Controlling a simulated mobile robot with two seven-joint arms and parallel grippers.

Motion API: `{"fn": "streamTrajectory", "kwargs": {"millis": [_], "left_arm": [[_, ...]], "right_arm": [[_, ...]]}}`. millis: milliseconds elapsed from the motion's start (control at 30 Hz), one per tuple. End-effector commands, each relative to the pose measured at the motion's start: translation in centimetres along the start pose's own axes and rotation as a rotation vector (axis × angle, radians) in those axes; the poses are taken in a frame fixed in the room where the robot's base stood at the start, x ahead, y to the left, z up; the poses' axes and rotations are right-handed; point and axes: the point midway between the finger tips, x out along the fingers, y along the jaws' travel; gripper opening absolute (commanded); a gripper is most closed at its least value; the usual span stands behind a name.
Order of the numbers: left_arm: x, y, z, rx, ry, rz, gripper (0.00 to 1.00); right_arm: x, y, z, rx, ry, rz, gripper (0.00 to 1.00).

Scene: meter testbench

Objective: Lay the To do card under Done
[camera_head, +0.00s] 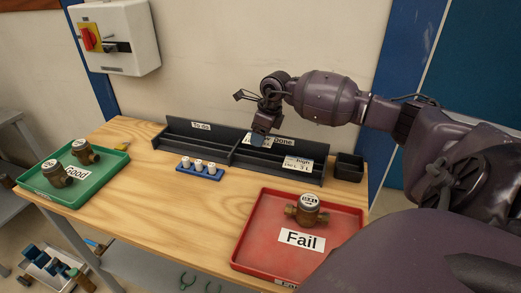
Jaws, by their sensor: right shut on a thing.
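A dark card rack stands at the back of the wooden table. Its left part bears the label To do (201,125) and its right part the label Done (287,142). My right gripper (262,126) points down over the rack, just left of the word Done. It is shut on a small pale card (258,139), partly hidden by the fingers; its writing cannot be read. Another white card (298,163) with print stands in the Done part. No card shows in the To do part. My left gripper is not in view.
A blue holder (199,174) with several white pieces stands before the rack. A green Good tray (105,171) with two brass meters is left. A red Fail tray (258,237) with one meter (307,210) is front right. A black box (348,167) stands right of the rack.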

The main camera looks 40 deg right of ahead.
Motion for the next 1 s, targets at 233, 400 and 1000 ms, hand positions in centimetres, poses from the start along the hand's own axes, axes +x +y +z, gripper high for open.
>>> {"fn": "streamTrajectory", "kwargs": {"millis": [233, 400, 1000], "left_arm": [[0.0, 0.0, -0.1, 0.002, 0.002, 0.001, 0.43], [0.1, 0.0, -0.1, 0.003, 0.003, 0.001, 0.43], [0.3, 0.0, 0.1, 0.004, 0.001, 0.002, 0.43]], "right_arm": [[1.9, 0.0, -0.5, 0.0, -0.001, 0.0, 0.4], [3.4, 0.1, -0.9, 0.002, 0.0, 0.003, 0.4], [6.2, 0.0, -1.7, -0.001, -0.001, 0.0, 0.4]]}}
